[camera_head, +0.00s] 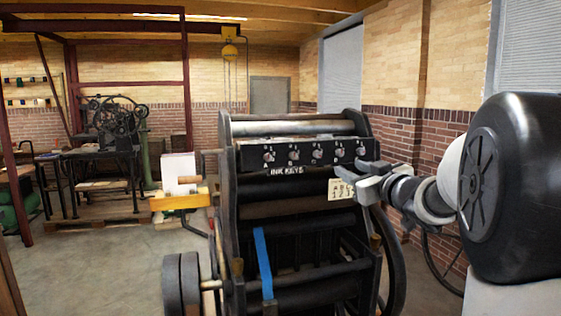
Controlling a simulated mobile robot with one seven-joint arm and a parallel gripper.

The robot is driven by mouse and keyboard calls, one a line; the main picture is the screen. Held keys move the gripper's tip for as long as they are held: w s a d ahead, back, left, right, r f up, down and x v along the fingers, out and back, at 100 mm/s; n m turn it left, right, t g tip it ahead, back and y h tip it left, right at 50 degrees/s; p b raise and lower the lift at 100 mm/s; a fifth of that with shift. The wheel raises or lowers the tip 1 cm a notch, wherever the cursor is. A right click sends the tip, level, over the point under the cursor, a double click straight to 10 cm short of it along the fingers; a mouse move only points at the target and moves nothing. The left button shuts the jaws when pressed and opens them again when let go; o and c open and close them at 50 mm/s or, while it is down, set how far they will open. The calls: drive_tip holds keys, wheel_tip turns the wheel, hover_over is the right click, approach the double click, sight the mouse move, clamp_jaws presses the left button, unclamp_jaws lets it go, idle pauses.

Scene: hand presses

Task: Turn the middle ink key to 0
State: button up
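A row of several small ink keys runs along the black panel (300,143) at the top of the press, above white "INK KEYS" lettering. The middle ink key (317,155) is a small pale knob; its pointer and scale are too small to read. My gripper (347,167) is at the right end of the press front, below and right of the middle key. Its two fingers point left and are spread apart, with nothing seen between them. It appears apart from the keys.
A small cream card (341,189) with characters sits just below my gripper. A blue strip (263,262) runs down the press front. Open concrete floor (110,265) lies at the left.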

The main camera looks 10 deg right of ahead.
sight(319, 155)
drive_tip(key=shift+n+y, duration=0.4)
drive_tip(key=shift+y, duration=0.1)
drive_tip(key=w+a, duration=0.1)
drive_tip(key=w, duration=0.4)
drive_tip(key=w+a, duration=0.1)
drive_tip(key=w, duration=0.5)
drive_tip(key=w+a+p, duration=0.1)
drive_tip(key=w, duration=0.5)
clamp_jaws()
